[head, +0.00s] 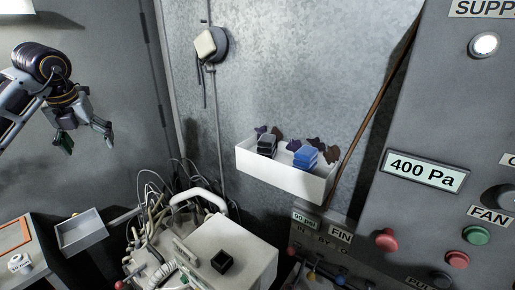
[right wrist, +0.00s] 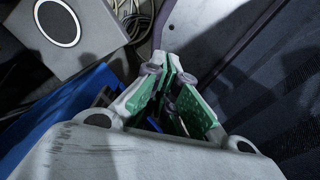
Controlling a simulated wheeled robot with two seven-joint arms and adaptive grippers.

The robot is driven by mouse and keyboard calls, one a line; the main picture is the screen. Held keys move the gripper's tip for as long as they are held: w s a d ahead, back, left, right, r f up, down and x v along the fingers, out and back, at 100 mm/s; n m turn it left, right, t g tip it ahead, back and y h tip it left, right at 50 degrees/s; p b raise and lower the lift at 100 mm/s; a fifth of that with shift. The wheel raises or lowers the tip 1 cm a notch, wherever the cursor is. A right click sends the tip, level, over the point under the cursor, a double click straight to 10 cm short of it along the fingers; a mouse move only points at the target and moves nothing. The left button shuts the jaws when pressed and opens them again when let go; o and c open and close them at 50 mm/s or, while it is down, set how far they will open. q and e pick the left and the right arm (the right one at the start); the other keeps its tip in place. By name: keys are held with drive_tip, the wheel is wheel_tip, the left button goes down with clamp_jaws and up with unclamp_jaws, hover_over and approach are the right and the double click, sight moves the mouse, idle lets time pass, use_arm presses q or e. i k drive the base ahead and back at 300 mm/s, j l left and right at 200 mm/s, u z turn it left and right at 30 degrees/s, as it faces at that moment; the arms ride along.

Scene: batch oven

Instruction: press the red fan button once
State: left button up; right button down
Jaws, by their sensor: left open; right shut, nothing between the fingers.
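The control panel (head: 420,215) on the right of the head view carries a FAN label (head: 487,217). Below the label are a green button (head: 476,234) and, lower left of it, a red button (head: 457,259). My left gripper (head: 85,138) is open and empty at the upper left of the head view, far from the panel. My right gripper (right wrist: 168,75) shows only in the right wrist view, shut and empty, with green pads. No panel button is visible in that view.
A larger red mushroom knob (head: 386,240) sits left of the fan buttons, below a 400 Pa display (head: 427,171). A white bin (head: 286,172) with blue and dark blocks is on the wall. Cables surround a light box (head: 235,245) at bottom centre.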

sight(458, 259)
drive_tip(key=z, duration=1.55)
